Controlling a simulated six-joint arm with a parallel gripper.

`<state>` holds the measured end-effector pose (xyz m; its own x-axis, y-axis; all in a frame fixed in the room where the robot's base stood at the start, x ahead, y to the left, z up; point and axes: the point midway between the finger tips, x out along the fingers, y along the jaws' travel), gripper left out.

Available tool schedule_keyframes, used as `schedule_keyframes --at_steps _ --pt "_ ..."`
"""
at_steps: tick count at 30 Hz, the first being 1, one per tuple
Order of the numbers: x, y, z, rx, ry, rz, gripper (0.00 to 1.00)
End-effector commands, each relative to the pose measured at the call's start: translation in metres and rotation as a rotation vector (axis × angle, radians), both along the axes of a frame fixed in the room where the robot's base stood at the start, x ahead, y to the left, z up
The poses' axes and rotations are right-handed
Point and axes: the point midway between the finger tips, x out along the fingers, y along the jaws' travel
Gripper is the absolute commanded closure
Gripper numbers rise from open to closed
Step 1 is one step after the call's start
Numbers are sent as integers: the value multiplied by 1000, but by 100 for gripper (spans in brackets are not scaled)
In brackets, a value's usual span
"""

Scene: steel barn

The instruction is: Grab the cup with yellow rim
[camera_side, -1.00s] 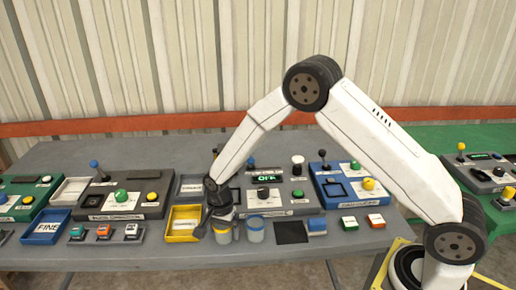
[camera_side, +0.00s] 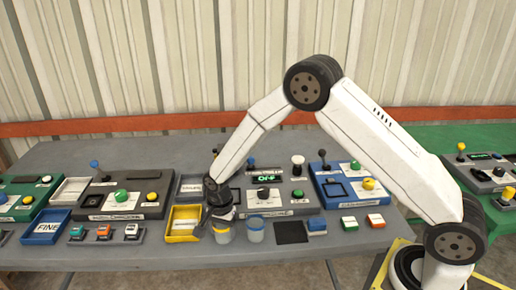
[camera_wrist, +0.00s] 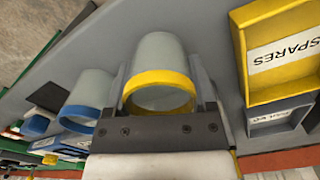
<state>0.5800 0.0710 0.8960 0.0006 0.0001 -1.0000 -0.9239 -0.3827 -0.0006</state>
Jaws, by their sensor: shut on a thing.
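The cup with the yellow rim (camera_wrist: 160,62) is grey and sits between my gripper's fingers in the wrist view. It also shows in the side view (camera_side: 223,234), low on the table's front part. My gripper (camera_wrist: 162,92) is shut on this cup, with one finger on each side near the yellow rim. In the side view my gripper (camera_side: 221,222) comes down over the cup from above, hiding part of it. A similar cup with a blue rim (camera_wrist: 88,98) stands beside it, and it shows to the right in the side view (camera_side: 255,231).
A yellow tray labelled SPARES (camera_wrist: 280,50) lies close beside the held cup; the side view shows it at left (camera_side: 184,222). A black square (camera_side: 291,232) lies right of the blue-rimmed cup. Control panels with knobs (camera_side: 270,195) stand behind.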

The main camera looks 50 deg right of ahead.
Motion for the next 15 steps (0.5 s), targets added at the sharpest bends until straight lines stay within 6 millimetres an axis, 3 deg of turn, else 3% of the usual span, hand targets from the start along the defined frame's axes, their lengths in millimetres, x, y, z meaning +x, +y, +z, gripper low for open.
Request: schedule_keyframes --at_steps 11,15 --pt "1 0 30 0 -3 0 84" --pt "-11 -1 43 0 0 0 84"
